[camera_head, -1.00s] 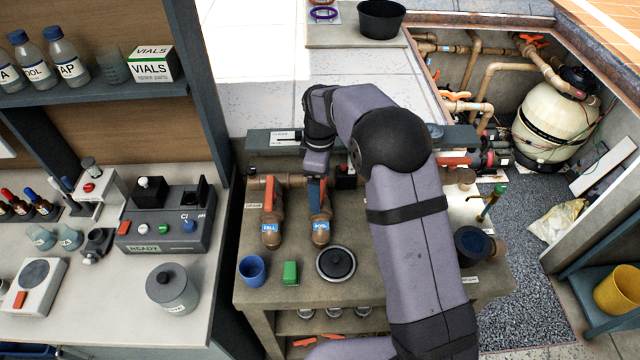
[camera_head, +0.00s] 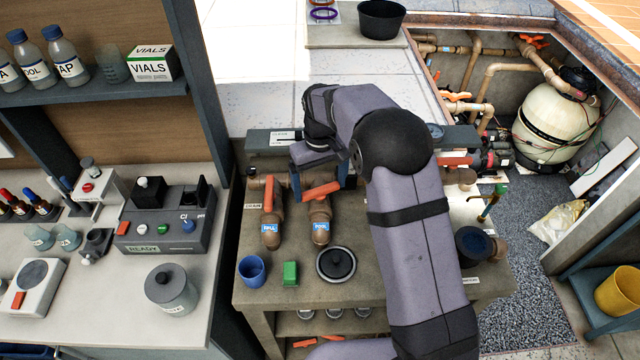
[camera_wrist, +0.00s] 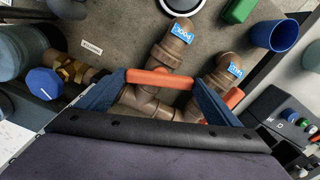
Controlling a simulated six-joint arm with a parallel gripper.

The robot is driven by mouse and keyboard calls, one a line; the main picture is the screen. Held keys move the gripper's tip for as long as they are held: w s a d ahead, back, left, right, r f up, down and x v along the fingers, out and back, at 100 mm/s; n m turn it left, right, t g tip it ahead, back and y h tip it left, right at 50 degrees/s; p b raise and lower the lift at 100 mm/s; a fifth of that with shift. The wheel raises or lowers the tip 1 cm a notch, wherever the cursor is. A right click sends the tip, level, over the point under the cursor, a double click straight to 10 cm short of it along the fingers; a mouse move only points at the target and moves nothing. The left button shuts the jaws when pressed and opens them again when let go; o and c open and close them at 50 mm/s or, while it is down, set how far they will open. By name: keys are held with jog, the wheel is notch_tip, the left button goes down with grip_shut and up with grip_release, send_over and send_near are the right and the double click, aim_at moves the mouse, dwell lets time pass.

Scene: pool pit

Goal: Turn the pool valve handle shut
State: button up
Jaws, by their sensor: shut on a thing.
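The pool valve is a brown pipe fitting (camera_head: 320,213) with a blue "POOL" label and an orange handle (camera_head: 322,191). The handle lies nearly across the pipe, slightly tilted in the head view. My gripper (camera_head: 319,182) is over the valve, shut on this handle. In the wrist view the handle (camera_wrist: 160,79) spans between my two blue fingers, and the "POOL" label (camera_wrist: 181,32) is just beyond. A second brown valve (camera_head: 271,222) with a blue label stands to the left. Its orange handle (camera_head: 268,193) runs along its pipe.
On the bench in front are a blue cup (camera_head: 252,270), a green block (camera_head: 290,273) and a round dark-lidded container (camera_head: 336,263). A dark pot (camera_head: 473,243) and a green-handled tap (camera_head: 492,200) stand right of my arm.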

aim_at(321, 189)
jog(key=shift+r+m, duration=0.1)
jog(key=shift+m, duration=2.1)
jog(key=shift+w, duration=0.1)
jog(key=o, duration=0.9)
jog(key=shift+r+b, duration=1.4)
jog(key=shift+r, duration=2.25)
jog(key=shift+d, duration=0.1)
jog(key=s+d+f, duration=0.2)
jog(key=s+d, duration=0.2)
jog(key=s, duration=0.5)
jog(key=s+d+f, duration=0.3)
jog(key=s+d, duration=0.1)
jog(key=s, duration=0.4)
jog(key=s+d+f, duration=0.2)
jog(key=s+d, duration=0.2)
jog(key=s, duration=0.5)
jog(key=shift+s+d+f, duration=0.15)
jog(key=shift+s+f, duration=0.15)
jog(key=shift+s, duration=0.05)
